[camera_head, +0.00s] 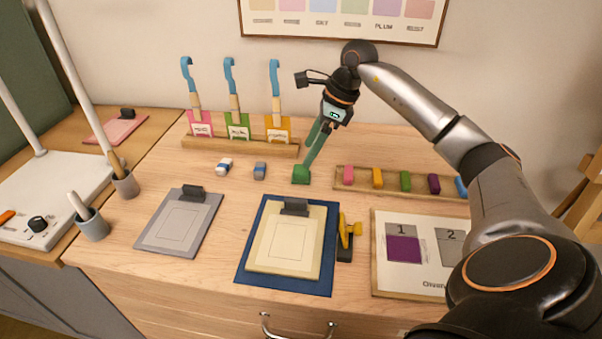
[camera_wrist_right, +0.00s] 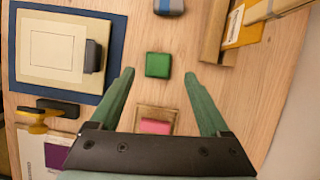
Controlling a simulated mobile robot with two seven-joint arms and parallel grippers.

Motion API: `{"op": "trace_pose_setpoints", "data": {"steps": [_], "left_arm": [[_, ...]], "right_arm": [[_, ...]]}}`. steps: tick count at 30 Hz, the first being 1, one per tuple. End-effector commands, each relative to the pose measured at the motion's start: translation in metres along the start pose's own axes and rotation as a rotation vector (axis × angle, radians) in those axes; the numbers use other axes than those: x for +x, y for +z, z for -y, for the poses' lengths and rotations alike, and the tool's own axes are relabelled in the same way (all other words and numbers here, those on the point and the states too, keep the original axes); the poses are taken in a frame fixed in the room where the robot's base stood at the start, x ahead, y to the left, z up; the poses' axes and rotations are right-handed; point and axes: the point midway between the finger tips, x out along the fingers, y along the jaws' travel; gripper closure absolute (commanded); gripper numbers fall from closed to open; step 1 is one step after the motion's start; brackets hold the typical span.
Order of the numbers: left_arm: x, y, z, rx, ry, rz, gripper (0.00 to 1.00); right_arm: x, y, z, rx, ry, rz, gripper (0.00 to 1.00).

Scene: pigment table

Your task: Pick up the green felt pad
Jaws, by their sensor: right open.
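A small green block (camera_head: 301,175), which looks like the green felt pad, lies loose on the table near its middle. It also shows in the right wrist view (camera_wrist_right: 158,65), ahead of and between my fingertips. My right gripper (camera_head: 311,150) points down over it with its green fingers apart. In the right wrist view the open gripper (camera_wrist_right: 159,75) has nothing between its fingers, and the pad appears beyond the tips. I cannot tell the exact height of the tips above the pad. My left gripper is not in view.
A rack (camera_head: 400,190) of several coloured blocks, one also green, stands right of the pad. Two erasers (camera_head: 260,171) lie left of it. Brushes stand in a wooden holder (camera_head: 240,146) behind. A clipboard on a blue mat (camera_head: 327,270) and a yellow-handled tool (camera_head: 347,238) lie in front.

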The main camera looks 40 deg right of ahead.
Motion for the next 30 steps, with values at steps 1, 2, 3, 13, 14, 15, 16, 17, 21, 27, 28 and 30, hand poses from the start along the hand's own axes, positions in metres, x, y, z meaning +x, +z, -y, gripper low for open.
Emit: {"op": "trace_pose_setpoints", "data": {"steps": [1,2,3,13,14,15,16,17,21,27,28,30], "left_arm": [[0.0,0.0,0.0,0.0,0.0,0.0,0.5],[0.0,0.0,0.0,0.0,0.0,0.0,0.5],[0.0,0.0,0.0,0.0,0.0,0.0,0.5],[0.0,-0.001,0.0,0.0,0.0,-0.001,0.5],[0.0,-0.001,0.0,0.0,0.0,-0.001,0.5],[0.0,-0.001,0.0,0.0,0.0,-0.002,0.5],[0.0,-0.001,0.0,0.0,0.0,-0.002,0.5],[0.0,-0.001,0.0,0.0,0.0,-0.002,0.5],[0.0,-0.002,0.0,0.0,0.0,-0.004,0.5],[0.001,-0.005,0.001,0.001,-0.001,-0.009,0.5],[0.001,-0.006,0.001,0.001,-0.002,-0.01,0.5],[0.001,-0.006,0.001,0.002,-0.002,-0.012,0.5]], "right_arm": [[0.004,-0.001,-0.001,0.0,0.002,-0.001,0.2],[0.008,-0.001,-0.001,0.0,0.003,-0.002,0.2],[0.013,-0.002,-0.002,0.0,0.003,-0.003,0.2],[0.052,-0.005,-0.003,0.001,0.002,-0.002,0.2],[0.052,-0.005,-0.003,0.0,0.001,-0.001,0.2],[0.053,-0.005,-0.003,0.001,0.001,-0.001,0.2],[0.053,-0.005,-0.003,0.0,0.0,-0.001,0.2],[0.053,-0.005,-0.003,0.0,0.0,-0.001,0.2],[0.052,-0.005,-0.003,0.0,0.0,-0.001,0.24],[0.052,-0.005,-0.003,0.001,0.0,-0.001,0.47],[0.052,-0.004,-0.003,0.001,0.0,-0.001,0.5],[0.052,-0.004,-0.003,0.001,0.0,-0.001,0.58]]}}
